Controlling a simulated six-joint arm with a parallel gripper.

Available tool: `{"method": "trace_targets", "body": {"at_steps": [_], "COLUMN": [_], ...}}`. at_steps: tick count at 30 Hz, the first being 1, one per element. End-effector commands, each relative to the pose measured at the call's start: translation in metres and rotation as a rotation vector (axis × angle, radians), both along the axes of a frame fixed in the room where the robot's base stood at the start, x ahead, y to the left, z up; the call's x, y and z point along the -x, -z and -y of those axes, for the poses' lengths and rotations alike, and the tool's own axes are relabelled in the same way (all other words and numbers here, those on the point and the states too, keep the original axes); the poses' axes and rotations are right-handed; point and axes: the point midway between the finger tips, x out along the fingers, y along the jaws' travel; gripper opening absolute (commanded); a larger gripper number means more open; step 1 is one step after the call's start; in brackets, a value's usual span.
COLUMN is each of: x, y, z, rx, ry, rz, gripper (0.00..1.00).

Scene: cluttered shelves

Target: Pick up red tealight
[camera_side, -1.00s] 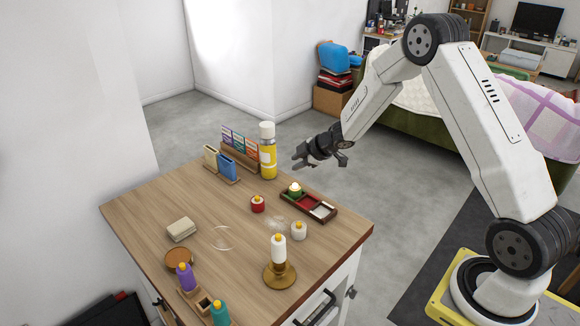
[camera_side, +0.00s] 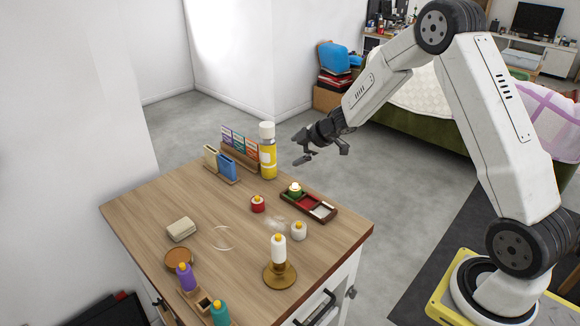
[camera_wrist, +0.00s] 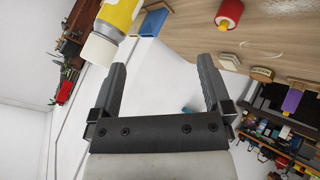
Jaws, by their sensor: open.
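The red tealight (camera_side: 257,204) stands on the wooden table (camera_side: 150,216), left of a dark sorting tray (camera_side: 320,219). It also shows at the top of the wrist view (camera_wrist: 229,13), beyond and to the right of my fingers. My gripper (camera_side: 318,156) is open and empty, raised above the far side of the table, up and to the right of the red tealight in the side view. In the wrist view my gripper's two fingers (camera_wrist: 162,66) are spread with nothing between them. The tray's left compartment holds a green tealight (camera_side: 294,189).
A yellow bottle (camera_side: 267,158) stands behind the red tealight. A blue packet (camera_side: 227,167) sits in a holder nearby. A white tealight (camera_side: 299,231) and a candle in a brass holder (camera_side: 279,251) stand in front. A clear disc (camera_side: 222,238) lies left of them.

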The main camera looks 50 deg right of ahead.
Motion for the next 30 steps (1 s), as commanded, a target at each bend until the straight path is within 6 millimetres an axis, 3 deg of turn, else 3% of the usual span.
{"method": "trace_targets", "body": {"at_steps": [3, 17, 30], "x": [0.000, -0.004, 0.011], "y": [-0.012, -0.005, 0.016], "z": [0.000, 0.026, 0.068], "rx": [0.001, -0.086, -0.304], "ry": [0.000, 0.270, 0.825], "rz": [0.002, -0.011, -0.090], "gripper": [1.00, 1.00, 1.00]}}
